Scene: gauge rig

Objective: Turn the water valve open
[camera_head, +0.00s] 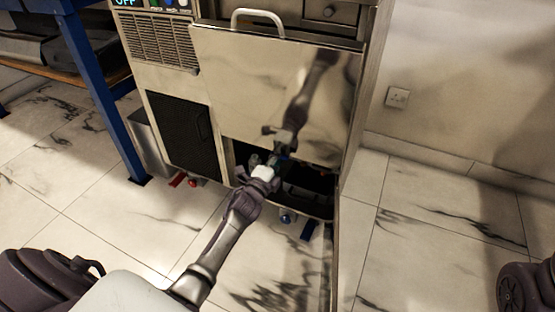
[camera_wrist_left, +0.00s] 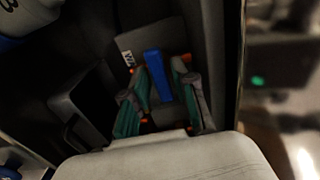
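The water valve's blue lever handle (camera_wrist_left: 158,75) shows in the left wrist view, in front of a grey plate with a small, partly hidden white marking. My left gripper (camera_wrist_left: 160,104) is open, with its teal-padded fingers on either side of the blue handle. Gaps show between the handle and the fingers. In the head view my left gripper (camera_head: 277,161) reaches into the dark opening below the shiny steel panel, and the valve there is hidden. My right gripper is not in view.
The steel panel (camera_head: 270,95) with its white handle (camera_head: 258,17) hangs just above my left arm. A dark grille (camera_head: 183,132) is left of the opening. A blue-legged bench (camera_head: 100,90) stands at left. Open marble floor (camera_head: 420,240) lies to the right.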

